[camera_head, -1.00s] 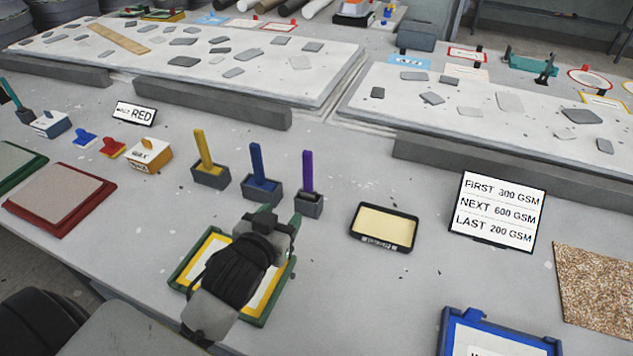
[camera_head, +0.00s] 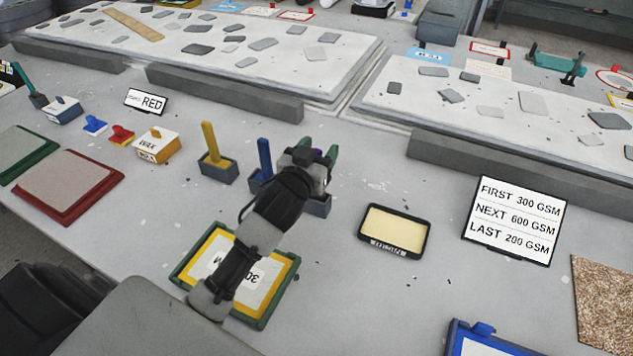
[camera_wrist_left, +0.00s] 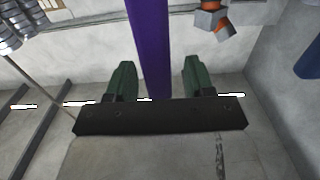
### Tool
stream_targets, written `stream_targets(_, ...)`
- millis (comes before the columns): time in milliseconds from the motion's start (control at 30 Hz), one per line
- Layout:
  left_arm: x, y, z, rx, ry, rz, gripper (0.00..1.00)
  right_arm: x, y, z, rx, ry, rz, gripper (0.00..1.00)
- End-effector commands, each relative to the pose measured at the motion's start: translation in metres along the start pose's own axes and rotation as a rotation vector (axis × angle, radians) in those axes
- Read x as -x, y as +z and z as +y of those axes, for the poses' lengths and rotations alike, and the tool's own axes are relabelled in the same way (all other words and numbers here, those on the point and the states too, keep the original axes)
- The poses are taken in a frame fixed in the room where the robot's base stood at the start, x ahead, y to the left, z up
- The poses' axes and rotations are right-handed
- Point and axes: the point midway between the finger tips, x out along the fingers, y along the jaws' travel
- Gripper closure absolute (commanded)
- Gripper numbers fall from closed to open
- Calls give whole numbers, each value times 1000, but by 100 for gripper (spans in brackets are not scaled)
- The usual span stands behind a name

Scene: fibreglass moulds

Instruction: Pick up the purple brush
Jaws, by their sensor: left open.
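The purple brush is mostly hidden behind my left gripper in the head view; only a bit of its purple handle (camera_head: 317,152) shows. In the left wrist view the purple brush (camera_wrist_left: 149,45) runs upright between the two green fingers. My left gripper (camera_head: 321,155) is open, with a finger on each side of the handle and visible gaps to it. It also shows in the left wrist view (camera_wrist_left: 157,80). The brush's grey holder (camera_head: 318,206) is partly hidden under my wrist. My right gripper is not in view.
A blue brush (camera_head: 265,158) in its holder stands just left of my gripper, and a yellow brush (camera_head: 210,142) farther left. A black tray (camera_head: 425,238) and a sign (camera_head: 513,220) stand to the right.

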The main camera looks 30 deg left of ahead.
Motion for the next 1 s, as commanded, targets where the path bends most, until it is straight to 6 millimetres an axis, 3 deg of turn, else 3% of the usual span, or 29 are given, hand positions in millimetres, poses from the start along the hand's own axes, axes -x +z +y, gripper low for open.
stream_targets(333, -9, 1, 0, -1, 0, 0, 48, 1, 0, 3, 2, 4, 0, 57)
stream_targets(667, -8, 1, 0, 0, 0, -1, 99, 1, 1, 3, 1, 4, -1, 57)
stream_targets(1000, -8, -9, 0, -1, -1, 3, 100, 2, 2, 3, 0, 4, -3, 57)
